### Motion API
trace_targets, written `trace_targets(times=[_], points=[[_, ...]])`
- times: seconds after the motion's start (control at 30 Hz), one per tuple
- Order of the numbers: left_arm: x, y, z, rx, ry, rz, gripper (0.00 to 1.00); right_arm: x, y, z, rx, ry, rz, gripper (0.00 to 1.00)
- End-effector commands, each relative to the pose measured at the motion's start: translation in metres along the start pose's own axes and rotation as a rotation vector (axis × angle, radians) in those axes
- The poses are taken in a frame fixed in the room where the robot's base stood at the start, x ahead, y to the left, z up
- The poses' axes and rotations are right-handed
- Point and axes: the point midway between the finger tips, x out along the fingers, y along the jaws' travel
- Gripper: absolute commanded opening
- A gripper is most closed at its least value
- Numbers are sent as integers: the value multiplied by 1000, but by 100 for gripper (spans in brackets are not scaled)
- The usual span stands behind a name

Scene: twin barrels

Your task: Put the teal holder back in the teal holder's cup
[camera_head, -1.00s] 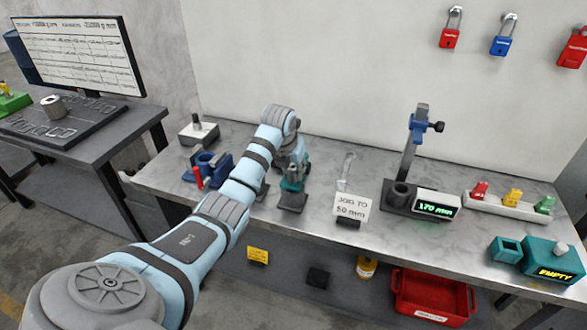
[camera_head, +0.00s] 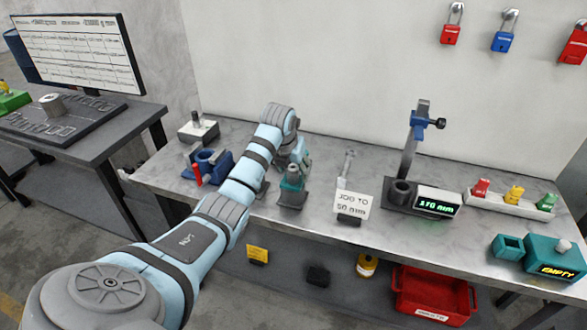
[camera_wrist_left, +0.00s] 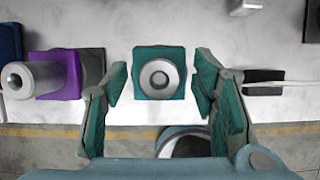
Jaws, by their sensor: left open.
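A teal block with a round grey metal piece at its centre (camera_wrist_left: 158,76) lies between the fingers of my left gripper (camera_wrist_left: 160,82) in the left wrist view. The fingers are spread wide, with a gap on both sides. In the head view, the teal piece (camera_head: 291,181) stands upright on a dark base (camera_head: 292,200), with a grey top. My left gripper (camera_head: 297,160) is just above it, partly hidden behind my arm. The round metal piece sits in the teal block as seen from above; how deep cannot be told. My right gripper is not in view.
A purple block (camera_wrist_left: 58,88) with a metal cylinder is left of the teal block. A job sign (camera_head: 352,204), a height gauge reading 170 mm (camera_head: 434,203) and a teal box marked EMPTY (camera_head: 545,256) stand to the right. A blue fixture (camera_head: 213,165) is left.

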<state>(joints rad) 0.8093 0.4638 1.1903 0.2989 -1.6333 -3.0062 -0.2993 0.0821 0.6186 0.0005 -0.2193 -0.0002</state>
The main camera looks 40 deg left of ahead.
Motion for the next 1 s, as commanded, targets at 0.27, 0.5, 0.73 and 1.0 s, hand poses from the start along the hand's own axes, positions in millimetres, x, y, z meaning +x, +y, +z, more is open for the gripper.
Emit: trace_targets(times=[0.27,0.5,0.73,1.0], points=[[-56,0,2,1,-7,1,53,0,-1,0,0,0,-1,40],[-73,0,1,0,-4,0,53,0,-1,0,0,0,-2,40],[-72,0,1,0,-4,0,53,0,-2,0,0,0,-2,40],[-70,-1,-2,-13,-2,2,53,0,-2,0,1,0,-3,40]])
